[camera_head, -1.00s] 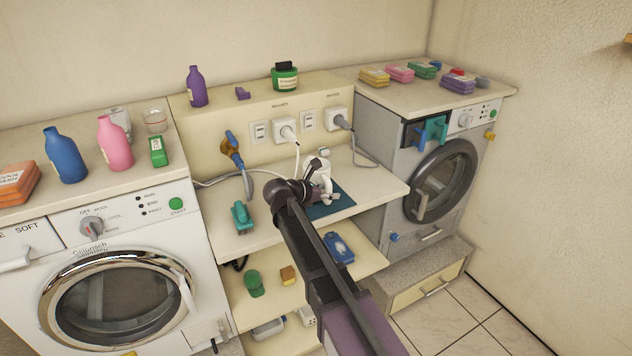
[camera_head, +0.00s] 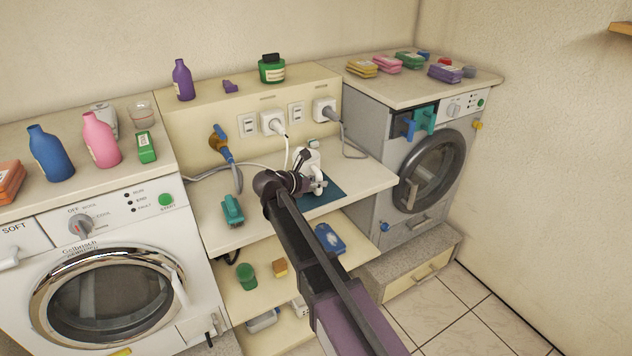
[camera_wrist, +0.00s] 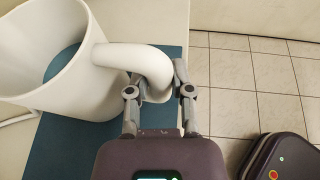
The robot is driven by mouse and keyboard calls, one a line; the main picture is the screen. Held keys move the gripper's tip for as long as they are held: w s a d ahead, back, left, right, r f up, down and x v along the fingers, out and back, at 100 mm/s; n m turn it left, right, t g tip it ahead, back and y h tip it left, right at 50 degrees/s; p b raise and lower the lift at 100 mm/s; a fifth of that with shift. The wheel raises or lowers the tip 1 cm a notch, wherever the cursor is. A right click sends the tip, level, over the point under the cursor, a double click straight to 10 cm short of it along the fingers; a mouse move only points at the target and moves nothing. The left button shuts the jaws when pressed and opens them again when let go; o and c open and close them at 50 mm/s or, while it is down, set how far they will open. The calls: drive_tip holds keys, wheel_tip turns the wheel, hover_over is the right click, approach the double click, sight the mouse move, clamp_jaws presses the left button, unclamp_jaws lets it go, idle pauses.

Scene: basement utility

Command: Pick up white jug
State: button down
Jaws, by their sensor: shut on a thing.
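The white jug (camera_wrist: 55,65) fills the left of the wrist view, its open mouth facing the camera and its thick curved handle reaching right. My gripper (camera_wrist: 158,85) is shut on the handle, with one grey finger on each side of it. In the head view the jug (camera_head: 308,160) is small and partly hidden behind my gripper (camera_head: 312,184). It is over the blue mat (camera_head: 329,191) on the middle counter. I cannot tell whether its base touches the mat.
A teal brush (camera_head: 232,210) lies left on the counter (camera_head: 215,237). Plugs and cables (camera_head: 272,122) are close behind the jug. A washing machine (camera_head: 110,290) stands left and a grey one (camera_head: 400,195) right. Shelves below hold a blue packet (camera_head: 330,239) and a green cup (camera_head: 246,277).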

sight(318, 171)
drive_tip(key=shift+r+p, duration=1.6)
drive_tip(key=shift+r, duration=0.15)
drive_tip(key=s+d+r, duration=0.1)
drive_tip(key=s+d, duration=0.7)
drive_tip(key=s, duration=0.5)
drive_tip(key=shift+s+d+p, duration=0.25)
drive_tip(key=shift+s+p, duration=0.05)
drive_tip(key=shift+p, duration=0.15)
